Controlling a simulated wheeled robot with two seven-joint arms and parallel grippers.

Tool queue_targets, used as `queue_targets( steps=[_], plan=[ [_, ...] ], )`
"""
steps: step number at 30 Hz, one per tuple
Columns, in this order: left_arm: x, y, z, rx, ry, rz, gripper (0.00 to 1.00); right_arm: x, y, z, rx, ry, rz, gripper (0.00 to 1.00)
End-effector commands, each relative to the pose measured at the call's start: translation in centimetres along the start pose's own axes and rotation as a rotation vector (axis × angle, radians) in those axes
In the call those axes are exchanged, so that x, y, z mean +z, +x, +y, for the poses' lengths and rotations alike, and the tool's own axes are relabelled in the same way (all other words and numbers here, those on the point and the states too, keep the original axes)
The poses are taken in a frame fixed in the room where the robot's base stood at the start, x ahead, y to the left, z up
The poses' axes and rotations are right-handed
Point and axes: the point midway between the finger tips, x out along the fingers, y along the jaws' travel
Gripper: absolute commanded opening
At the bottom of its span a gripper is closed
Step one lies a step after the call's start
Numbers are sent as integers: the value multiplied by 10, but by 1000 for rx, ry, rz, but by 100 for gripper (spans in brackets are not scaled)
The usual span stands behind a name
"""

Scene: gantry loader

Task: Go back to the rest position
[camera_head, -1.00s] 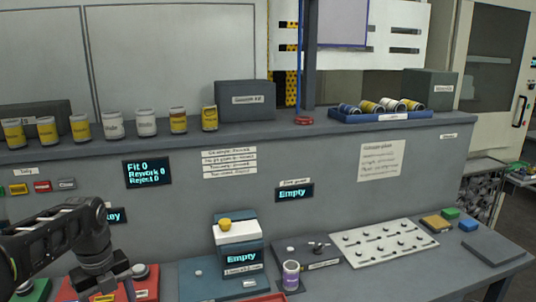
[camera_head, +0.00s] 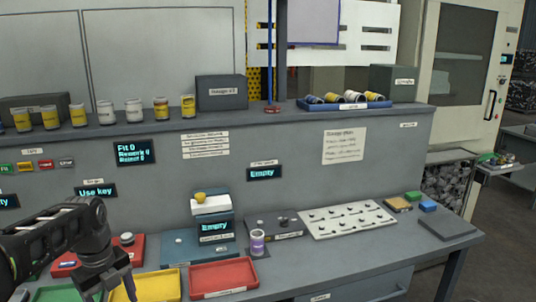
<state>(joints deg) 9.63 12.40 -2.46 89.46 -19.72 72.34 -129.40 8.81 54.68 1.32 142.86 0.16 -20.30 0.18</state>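My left gripper (camera_head: 122,286) hangs at the lower left, over the yellow tray's left end. Its fingers are small and partly cut off, and I cannot tell whether they are open or shut. My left arm comes in from the left edge. My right gripper is not in view.
Yellow (camera_head: 160,286), red (camera_head: 223,277) and green (camera_head: 58,294) trays line the front edge. A white pegged board (camera_head: 347,220) lies at the right. Several cans (camera_head: 134,111) stand on the upper ledge; a blue tray (camera_head: 343,105) holds others. Floor shows at far right.

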Motion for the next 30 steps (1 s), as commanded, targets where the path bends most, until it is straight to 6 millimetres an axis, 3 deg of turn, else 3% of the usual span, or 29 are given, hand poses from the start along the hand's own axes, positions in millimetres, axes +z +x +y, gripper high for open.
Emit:
queue_targets(
  steps=[11, 17, 20, 24, 26, 30],
  plan=[
    [14, 14, -44, -191, -434, -49, 70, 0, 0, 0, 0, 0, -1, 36],
    [-5, 64, -87, -331, -842, 36, 70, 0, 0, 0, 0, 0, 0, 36],
    [-33, 112, -110, -380, -1127, 143, 70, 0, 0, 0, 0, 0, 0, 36],
    [-93, 188, -124, -374, -1550, 323, 70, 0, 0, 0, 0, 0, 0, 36],
    [-123, 220, -121, -342, -1720, 392, 70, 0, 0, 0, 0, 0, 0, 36],
    [-203, 286, -91, -211, -2068, 501, 70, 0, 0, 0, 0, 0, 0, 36]
  ],
)
